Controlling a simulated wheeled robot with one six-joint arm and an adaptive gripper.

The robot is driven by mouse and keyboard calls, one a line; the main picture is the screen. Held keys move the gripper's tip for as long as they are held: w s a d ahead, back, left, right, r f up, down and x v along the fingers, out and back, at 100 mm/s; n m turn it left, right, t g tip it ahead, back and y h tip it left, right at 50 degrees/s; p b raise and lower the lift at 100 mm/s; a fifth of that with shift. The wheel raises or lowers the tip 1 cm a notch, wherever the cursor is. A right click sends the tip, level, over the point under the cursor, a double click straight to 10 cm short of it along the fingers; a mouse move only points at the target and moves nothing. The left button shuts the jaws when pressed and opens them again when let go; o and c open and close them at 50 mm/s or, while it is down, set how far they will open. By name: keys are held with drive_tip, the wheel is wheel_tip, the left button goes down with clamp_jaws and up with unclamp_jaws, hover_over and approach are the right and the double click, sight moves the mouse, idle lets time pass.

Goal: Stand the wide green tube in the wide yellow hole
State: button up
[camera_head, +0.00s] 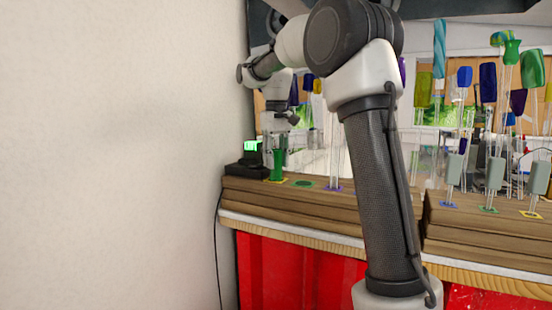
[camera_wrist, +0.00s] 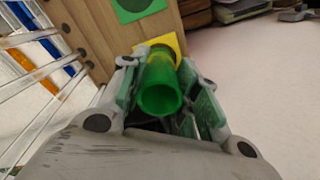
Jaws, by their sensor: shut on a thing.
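The wide green tube (camera_wrist: 160,88) is between the fingers of my gripper (camera_wrist: 165,95) in the wrist view, with its open end facing the camera. The gripper is shut on it. A yellow square (camera_wrist: 168,41) shows just beyond the tube's far end; its hole is hidden by the tube. In the head view the green tube (camera_head: 278,160) stands roughly upright over the yellow mark (camera_head: 279,180) at the left end of the wooden block, under my gripper (camera_head: 279,143). I cannot tell how deep its lower end sits.
A green-marked hole (camera_wrist: 134,5) lies beside the yellow one on the wooden block (camera_head: 300,205). Clear rods (camera_wrist: 40,80) stand close to the gripper's left in the wrist view. A dark device with a green light (camera_head: 250,146) is left of the tube, near the wall.

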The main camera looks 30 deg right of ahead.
drive_tip(key=shift+f, duration=0.6)
drive_tip(key=shift+r, duration=0.2)
drive_tip(key=shift+r, duration=0.6)
drive_tip(key=shift+f, duration=0.75)
idle(0.7)
drive_tip(key=o, duration=0.8)
drive_tip(key=shift+c, duration=0.2)
wheel_tip(320, 180, up, 11)
idle(0.4)
